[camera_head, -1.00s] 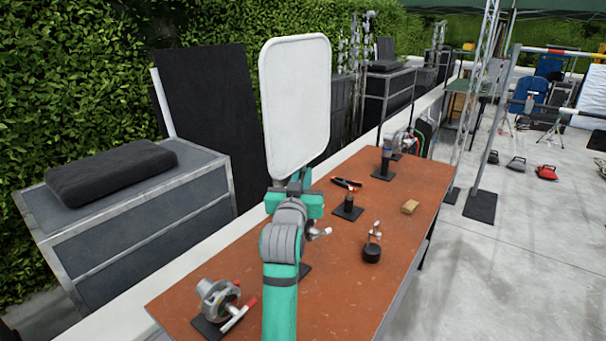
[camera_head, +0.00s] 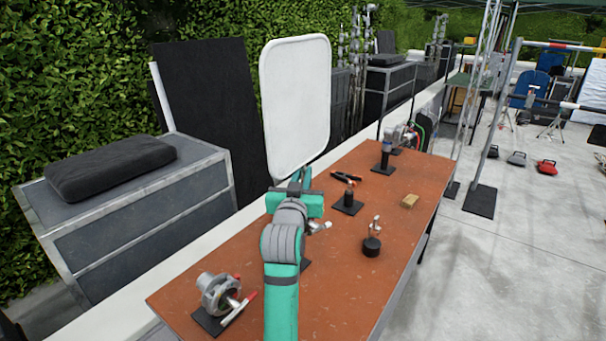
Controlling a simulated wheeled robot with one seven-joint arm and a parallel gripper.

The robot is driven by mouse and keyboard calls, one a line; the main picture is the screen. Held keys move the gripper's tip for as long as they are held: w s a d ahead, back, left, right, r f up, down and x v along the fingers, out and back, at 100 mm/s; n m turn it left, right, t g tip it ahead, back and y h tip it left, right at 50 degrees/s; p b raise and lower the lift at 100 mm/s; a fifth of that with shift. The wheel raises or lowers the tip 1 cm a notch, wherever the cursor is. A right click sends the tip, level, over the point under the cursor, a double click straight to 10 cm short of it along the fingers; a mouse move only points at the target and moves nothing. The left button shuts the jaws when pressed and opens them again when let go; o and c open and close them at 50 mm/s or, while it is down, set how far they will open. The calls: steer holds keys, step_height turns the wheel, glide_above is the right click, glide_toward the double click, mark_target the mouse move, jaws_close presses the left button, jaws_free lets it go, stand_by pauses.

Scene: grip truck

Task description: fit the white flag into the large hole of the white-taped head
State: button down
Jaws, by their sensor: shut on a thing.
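The white flag (camera_head: 295,105), an upright rounded panel, stands above my gripper (camera_head: 294,192). My gripper is shut on its lower end; the fingers and the flag's pin are mostly hidden by my wrist. Just right of my wrist, a silver knob (camera_head: 321,227) shows, and a dark base plate (camera_head: 305,266) peeks out below; the rest of that head is hidden behind my arm. Another metal head (camera_head: 218,294) with a white, red-tipped handle lies on a dark plate at the table's front left. I cannot tell which head carries white tape, and no large hole is clear.
The brown table (camera_head: 350,300) also bears small stands (camera_head: 348,204), a round black piece (camera_head: 371,246), a tan block (camera_head: 410,201), black-and-red pliers (camera_head: 347,176) and a taller post (camera_head: 386,158). The table's front right is clear. A grey case (camera_head: 130,220) stands left.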

steer(key=shift+f, duration=1.9)
steer(key=shift+w+d+f, duration=0.2)
steer(key=shift+w+d, duration=0.05)
stand_by(0.6)
steer(key=c, duration=1.7)
jaws_free()
steer(key=shift+a+r, duration=0.1)
steer(key=s, duration=0.3)
steer(key=s+a, duration=0.1)
steer(key=s, duration=0.6)
steer(key=shift+s+a, duration=0.35)
